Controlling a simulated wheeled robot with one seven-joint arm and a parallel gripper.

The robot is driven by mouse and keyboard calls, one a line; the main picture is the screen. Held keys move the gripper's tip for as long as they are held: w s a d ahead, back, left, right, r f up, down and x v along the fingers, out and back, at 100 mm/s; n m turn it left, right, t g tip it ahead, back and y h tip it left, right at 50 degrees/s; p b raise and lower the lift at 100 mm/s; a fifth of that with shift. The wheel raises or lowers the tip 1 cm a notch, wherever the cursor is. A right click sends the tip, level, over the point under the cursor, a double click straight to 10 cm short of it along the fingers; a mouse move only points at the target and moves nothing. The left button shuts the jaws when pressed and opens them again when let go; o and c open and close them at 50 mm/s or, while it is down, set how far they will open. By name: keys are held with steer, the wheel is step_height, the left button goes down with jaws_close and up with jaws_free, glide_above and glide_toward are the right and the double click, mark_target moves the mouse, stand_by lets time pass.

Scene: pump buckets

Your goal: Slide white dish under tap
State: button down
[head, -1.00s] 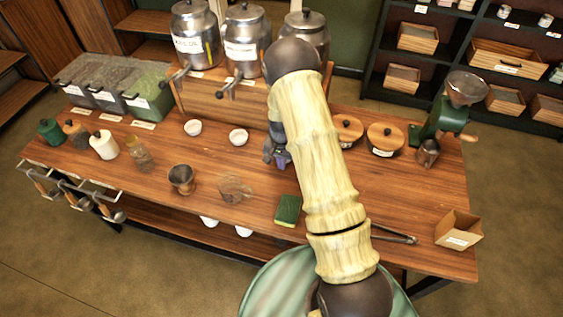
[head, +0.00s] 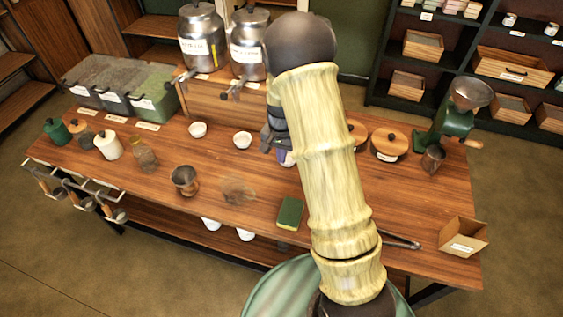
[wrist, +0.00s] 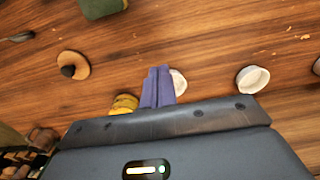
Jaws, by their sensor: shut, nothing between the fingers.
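Two small white dishes stand on the wooden table, a left one (head: 197,129) and a right one (head: 242,140), in front of the metal urns. The left urn's tap (head: 182,77) and the middle urn's tap (head: 234,88) hang above the table behind them. My gripper (head: 286,158) is low over the table, right of the right dish. In the wrist view its purple fingers (wrist: 159,72) are together and empty. One dish (wrist: 179,84) shows close beside them, partly hidden; I cannot tell whether they touch. The other dish (wrist: 252,79) is farther right.
Wooden-lidded jars (head: 388,142) and a green grinder (head: 446,128) stand on the right. A metal cup (head: 184,180), a glass jar (head: 143,155) and a green sponge (head: 290,213) are nearer the front. My arm hides the table's middle right. Clear wood surrounds the dishes.

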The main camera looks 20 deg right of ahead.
steer(key=c, duration=2.2)
jaws_free()
steer(key=shift+r, duration=0.1)
steer(key=c, duration=1.8)
jaws_free()
steer(key=shift+o, duration=1.1)
steer(key=shift+s+r, duration=0.15)
steer(key=shift+r, duration=0.15)
steer(key=s+r+n+t, duration=0.1)
steer(key=s+r+n, duration=0.2)
steer(key=s+r, duration=0.3)
steer(key=s+r+n+t, duration=0.1)
steer(key=s+r+n, duration=0.2)
steer(key=s, duration=0.9)
step_height(320, 180, up, 4)
steer(key=shift+f+t, duration=0.15)
steer(key=shift+t, duration=0.15)
